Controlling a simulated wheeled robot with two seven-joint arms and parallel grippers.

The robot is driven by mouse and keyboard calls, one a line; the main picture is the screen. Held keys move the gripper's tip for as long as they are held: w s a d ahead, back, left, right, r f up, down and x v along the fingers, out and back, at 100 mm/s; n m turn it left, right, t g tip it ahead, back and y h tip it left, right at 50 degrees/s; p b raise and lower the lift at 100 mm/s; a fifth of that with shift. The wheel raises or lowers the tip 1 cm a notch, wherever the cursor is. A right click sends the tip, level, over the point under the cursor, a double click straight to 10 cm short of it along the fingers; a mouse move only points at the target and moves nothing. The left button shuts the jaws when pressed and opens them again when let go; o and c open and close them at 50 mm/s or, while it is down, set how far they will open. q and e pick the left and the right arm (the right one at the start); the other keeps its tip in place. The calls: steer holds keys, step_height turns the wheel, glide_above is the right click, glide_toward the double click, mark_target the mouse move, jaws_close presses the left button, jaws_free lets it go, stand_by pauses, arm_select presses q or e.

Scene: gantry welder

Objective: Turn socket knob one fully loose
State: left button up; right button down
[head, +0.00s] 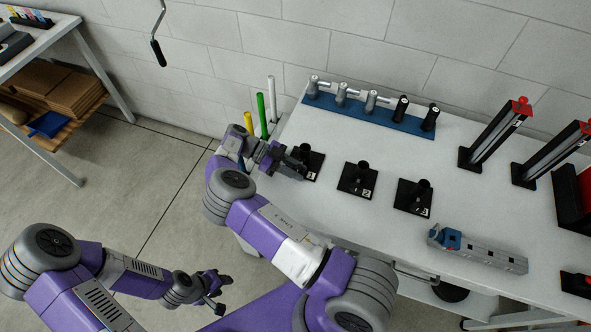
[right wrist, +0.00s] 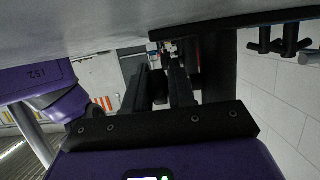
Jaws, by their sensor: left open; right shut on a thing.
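Socket one is a black square plate (head: 314,167) marked 1, at the left end of the white table, with a dark upright knob (head: 304,150). My right gripper (head: 293,163) reaches it from the left and is shut on the knob. In the right wrist view, two dark fingers (right wrist: 168,84) stand on either side of the knob below the dark plate; the contact itself is too dark to see well. My left gripper (head: 219,287) is open and empty, low over the floor, away from the table.
Sockets two (head: 357,180) and three (head: 414,196) stand to the right on the same table. A blue rack (head: 365,118) with metal and black handles lies behind. A grey and blue tool (head: 478,251) lies near the front edge. Coloured rods (head: 262,115) stand beyond the table's left end.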

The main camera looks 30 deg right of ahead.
mark_target(296, 167)
steer(key=shift+s+f, duration=0.1)
steer(key=shift+f, duration=0.05)
steer(key=c, duration=1)
jaws_free()
steer(key=shift+d, duration=0.1)
steer(key=shift+c, duration=0.2)
step_height(296, 167, up, 10)
steer(key=shift+r+p, duration=0.1)
steer(key=shift+p, duration=0.4)
